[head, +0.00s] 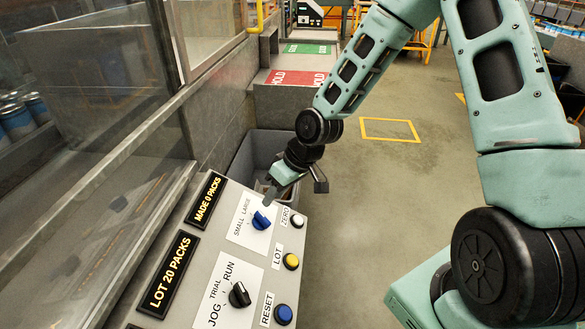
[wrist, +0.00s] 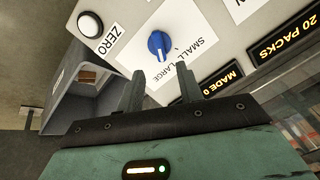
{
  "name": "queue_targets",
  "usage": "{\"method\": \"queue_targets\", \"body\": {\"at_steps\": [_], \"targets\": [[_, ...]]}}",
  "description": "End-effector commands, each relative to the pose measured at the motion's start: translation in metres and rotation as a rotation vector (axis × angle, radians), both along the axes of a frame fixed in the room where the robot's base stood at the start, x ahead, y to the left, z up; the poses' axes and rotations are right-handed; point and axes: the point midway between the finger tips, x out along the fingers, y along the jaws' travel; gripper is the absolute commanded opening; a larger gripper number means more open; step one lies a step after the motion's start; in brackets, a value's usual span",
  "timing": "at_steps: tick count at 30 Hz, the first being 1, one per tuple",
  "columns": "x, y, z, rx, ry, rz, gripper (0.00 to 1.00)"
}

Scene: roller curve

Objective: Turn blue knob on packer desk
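The blue knob (head: 261,220) sits on a white plate marked SMALL and LARGE on the sloped packer desk panel (head: 215,255). It also shows in the wrist view (wrist: 157,44), just beyond my fingertips. A pale mark on its lower end in the wrist view seems to face the LARGE side, but I cannot be sure. My gripper (head: 269,196) is just above the knob's far side in the head view. In the wrist view my gripper (wrist: 159,72) is open, its two fingers apart with nothing between them. The knob lies ahead of the gap, and I see no contact.
A white ZERO button (head: 297,221), a yellow LOT button (head: 291,261), a blue RESET button (head: 283,314) and a black JOG/TRIAL/RUN knob (head: 239,294) share the panel. A grey bin (head: 262,150) stands behind. Floor to the right is open.

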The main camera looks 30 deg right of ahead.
Motion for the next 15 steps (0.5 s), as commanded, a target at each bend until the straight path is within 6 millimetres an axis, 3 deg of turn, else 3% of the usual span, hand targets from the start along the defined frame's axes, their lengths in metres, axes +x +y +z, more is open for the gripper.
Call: {"method": "queue_targets", "body": {"at_steps": [9, 15], "targets": [[-0.014, -0.025, 0.057, 0.000, -0.002, -0.005, 0.36], [-0.020, -0.034, 0.080, 0.000, 0.000, -0.002, 0.36]]}}
